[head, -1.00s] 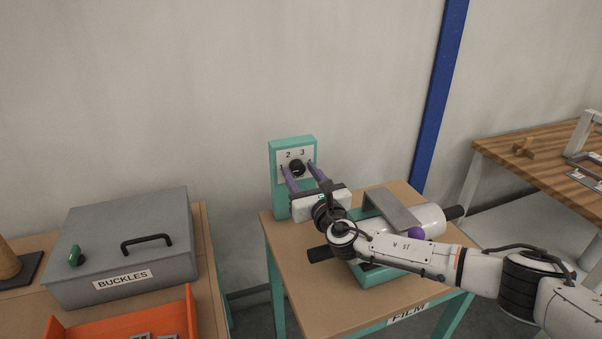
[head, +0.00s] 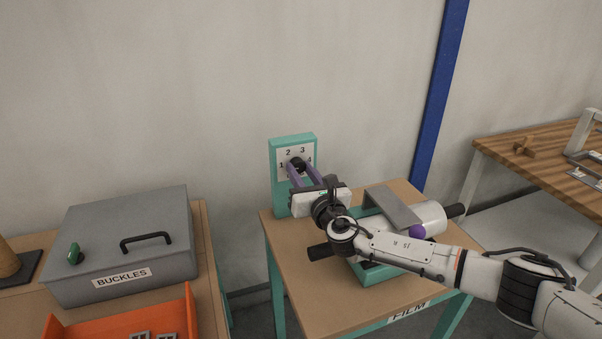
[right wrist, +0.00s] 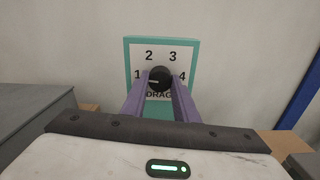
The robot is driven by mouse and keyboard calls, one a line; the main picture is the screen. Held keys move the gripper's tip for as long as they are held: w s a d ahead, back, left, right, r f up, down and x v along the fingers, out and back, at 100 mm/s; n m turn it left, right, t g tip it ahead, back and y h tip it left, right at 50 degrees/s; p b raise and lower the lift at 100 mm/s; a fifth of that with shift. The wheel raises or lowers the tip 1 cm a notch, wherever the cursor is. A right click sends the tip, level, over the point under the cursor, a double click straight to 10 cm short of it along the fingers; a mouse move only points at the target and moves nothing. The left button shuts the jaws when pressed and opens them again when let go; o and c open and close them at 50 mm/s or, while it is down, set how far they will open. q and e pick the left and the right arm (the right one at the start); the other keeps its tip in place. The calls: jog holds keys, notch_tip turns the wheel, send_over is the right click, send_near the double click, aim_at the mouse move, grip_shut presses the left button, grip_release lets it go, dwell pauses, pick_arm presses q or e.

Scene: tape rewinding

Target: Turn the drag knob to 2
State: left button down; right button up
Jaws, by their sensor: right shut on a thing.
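The drag knob (head: 298,163) is a black round knob on a white dial plate numbered 1 to 4, set in an upright teal panel (head: 275,190). In the right wrist view the knob (right wrist: 160,76) shows a pale pointer mark on its left side, toward the 1 and slightly below level. The 2 is at the plate's upper left. My right gripper (head: 301,168) is shut on the knob, one purple finger on each side; the fingers also show in the right wrist view (right wrist: 161,84). The word DRAG below the knob is partly covered by the fingers. My left gripper is out of view.
The panel stands at the back of a small FILM table (head: 290,255). A teal winding device with a white roll (head: 430,218) and purple ball (head: 417,232) sits under my right arm. A grey BUCKLES box (head: 125,240) and orange tray (head: 120,325) are at left.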

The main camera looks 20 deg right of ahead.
jog(key=m+b, duration=0.2)
jog(key=m, duration=0.3)
jog(key=shift+a+f, duration=0.1)
jog(key=shift+f, duration=0.05)
jog(key=m+b, duration=0.1)
jog(key=m, duration=0.2)
jog(key=shift+m, duration=1.4)
jog(key=o, duration=1)
jog(key=shift+o, duration=0.3)
jog(key=shift+r, duration=0.2)
